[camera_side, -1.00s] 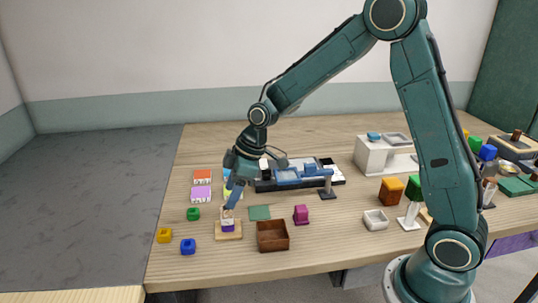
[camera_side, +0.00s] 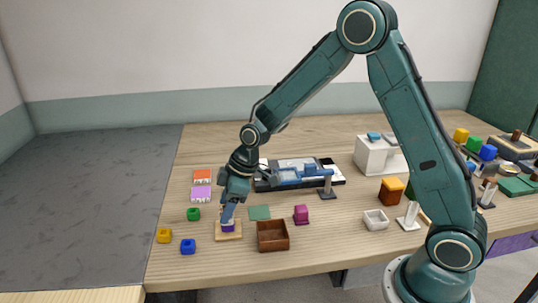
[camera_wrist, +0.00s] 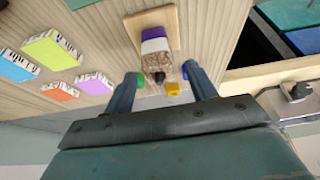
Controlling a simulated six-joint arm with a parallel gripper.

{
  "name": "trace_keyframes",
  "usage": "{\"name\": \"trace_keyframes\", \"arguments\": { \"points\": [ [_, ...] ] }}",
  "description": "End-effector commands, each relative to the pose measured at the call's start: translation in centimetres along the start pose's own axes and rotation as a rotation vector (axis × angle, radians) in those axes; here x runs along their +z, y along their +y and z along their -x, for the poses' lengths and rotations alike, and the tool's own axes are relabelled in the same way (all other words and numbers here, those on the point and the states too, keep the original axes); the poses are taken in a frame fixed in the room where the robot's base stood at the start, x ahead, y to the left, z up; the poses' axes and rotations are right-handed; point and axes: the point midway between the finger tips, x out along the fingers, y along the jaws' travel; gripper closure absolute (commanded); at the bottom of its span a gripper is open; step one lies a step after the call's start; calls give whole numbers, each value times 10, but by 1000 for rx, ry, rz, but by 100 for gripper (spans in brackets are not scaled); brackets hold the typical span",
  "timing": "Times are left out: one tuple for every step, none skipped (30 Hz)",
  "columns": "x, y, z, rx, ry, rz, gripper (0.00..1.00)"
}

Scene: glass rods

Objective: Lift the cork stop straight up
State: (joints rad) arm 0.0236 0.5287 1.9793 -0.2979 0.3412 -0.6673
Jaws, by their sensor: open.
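The cork stop (camera_wrist: 157,63) is speckled brown and sits on a purple and white piece (camera_wrist: 155,40) on a light wooden board (camera_wrist: 140,20). In the side view the purple part (camera_side: 228,228) shows on the board (camera_side: 221,237), with my gripper's fingers hiding the cork from above. My gripper (camera_wrist: 161,72) is open, one finger on each side of the cork in the wrist view; I cannot tell whether they touch it. My gripper (camera_side: 228,215) points down over the board in the side view.
A brown open box (camera_side: 272,237) stands close right of the board, and a magenta piece (camera_side: 301,214) lies beyond it. A green pad (camera_side: 260,212) lies behind.

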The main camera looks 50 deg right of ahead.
Motion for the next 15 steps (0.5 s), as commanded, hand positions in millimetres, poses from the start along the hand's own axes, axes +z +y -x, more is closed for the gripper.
{"name": "trace_keyframes", "arguments": {
  "points": [
    [0,0,0,0,0,0,44],
    [0,0,0,0,0,0,44],
    [0,0,0,0,0,0,52],
    [0,0,0,0,0,0,57],
    [0,0,0,0,0,0,63],
    [0,0,0,0,0,0,71],
    [0,0,0,0,0,0,77],
    [0,0,0,0,0,0,83],
    [0,0,0,0,0,0,91],
    [0,0,0,0,0,0,91],
    [0,0,0,0,0,0,91],
    [0,0,0,0,0,0,91],
    [0,0,0,0,0,0,91],
    [0,0,0,0,0,0,91],
    [0,0,0,0,0,0,91]
  ]
}}
